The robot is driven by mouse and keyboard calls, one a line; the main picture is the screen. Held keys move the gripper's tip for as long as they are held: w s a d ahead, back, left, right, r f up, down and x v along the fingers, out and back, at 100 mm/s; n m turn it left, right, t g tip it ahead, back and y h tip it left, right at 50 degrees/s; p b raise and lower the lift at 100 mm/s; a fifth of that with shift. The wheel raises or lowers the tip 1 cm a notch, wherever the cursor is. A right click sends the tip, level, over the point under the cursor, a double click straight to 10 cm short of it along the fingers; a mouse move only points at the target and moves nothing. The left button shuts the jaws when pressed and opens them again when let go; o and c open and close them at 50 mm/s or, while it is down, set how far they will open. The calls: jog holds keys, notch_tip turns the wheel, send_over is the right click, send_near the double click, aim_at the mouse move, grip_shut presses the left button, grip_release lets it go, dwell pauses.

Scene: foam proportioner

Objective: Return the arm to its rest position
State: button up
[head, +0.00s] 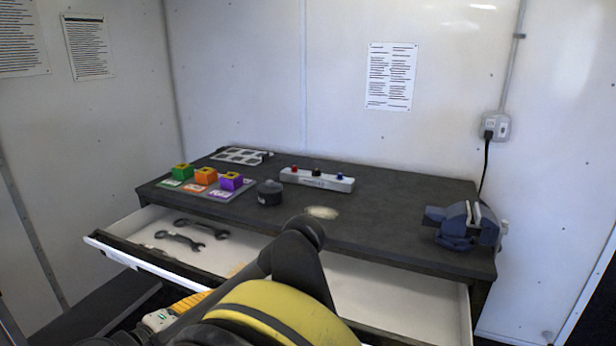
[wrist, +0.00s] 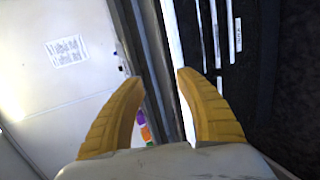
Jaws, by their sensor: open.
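My gripper (wrist: 152,76) shows in the wrist view with its two yellow fingers spread apart and nothing between them. In the head view my arm, with a yellow link and black joints, reaches up in front of the open drawer. My gripper there is at most partly seen, low and left of the yellow link, beside the drawer front. The wrist view looks past the fingers at a white wall on the left and dark surfaces with pale strips on the right.
A dark workbench (head: 375,215) has its white drawer (head: 385,285) pulled out, with wrenches (head: 180,239) inside. On top are coloured blocks (head: 205,177), a black round container (head: 270,192), a white strip with knobs (head: 317,180) and a blue vise (head: 468,225).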

jog(key=d+r+m+g+y, duration=0.1)
jog(key=d+r+m+g, duration=0.15)
jog(key=d, duration=1.05)
jog(key=d+r+m+g+y, duration=0.1)
jog(key=d+r+m+g, duration=0.2)
jog(key=d, duration=0.9)
jog(key=s+d+m+y, duration=0.4)
jog(key=s+d+m, duration=0.2)
jog(key=s+d, duration=0.8)
jog(key=shift+s+d+f+t+y, duration=0.25)
jog(key=shift+s+t+y, duration=0.15)
jog(key=shift+s, duration=0.35)
